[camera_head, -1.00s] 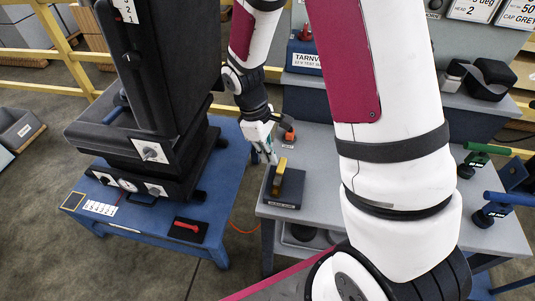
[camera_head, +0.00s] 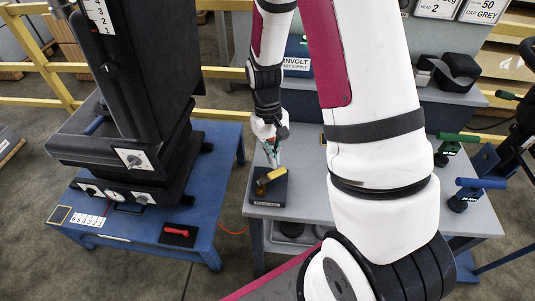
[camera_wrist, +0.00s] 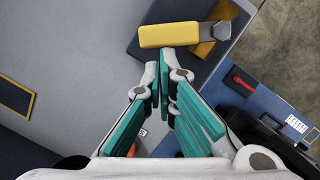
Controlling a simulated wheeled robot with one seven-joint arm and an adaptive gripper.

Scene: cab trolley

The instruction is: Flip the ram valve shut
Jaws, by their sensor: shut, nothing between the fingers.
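A yellow lever (camera_head: 271,176) sits on a dark block (camera_head: 266,197) near the left edge of the grey bench; the small label on the block is too blurred to read. In the wrist view the yellow lever (camera_wrist: 170,35) lies crosswise, with a grey bolt-like end (camera_wrist: 222,31) at its right. My gripper (camera_head: 272,164) is shut and empty, right over the lever. In the wrist view my gripper's tips (camera_wrist: 164,66) are just below the lever's edge; I cannot tell whether they touch it.
A blue trolley (camera_head: 215,215) on the left carries a tall black machine (camera_head: 150,90) and a red lever (camera_head: 180,231) on a black plate. Green (camera_head: 458,137) and blue (camera_head: 481,183) handles stand at the right. The grey bench (camera_head: 310,180) has free room beside the block.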

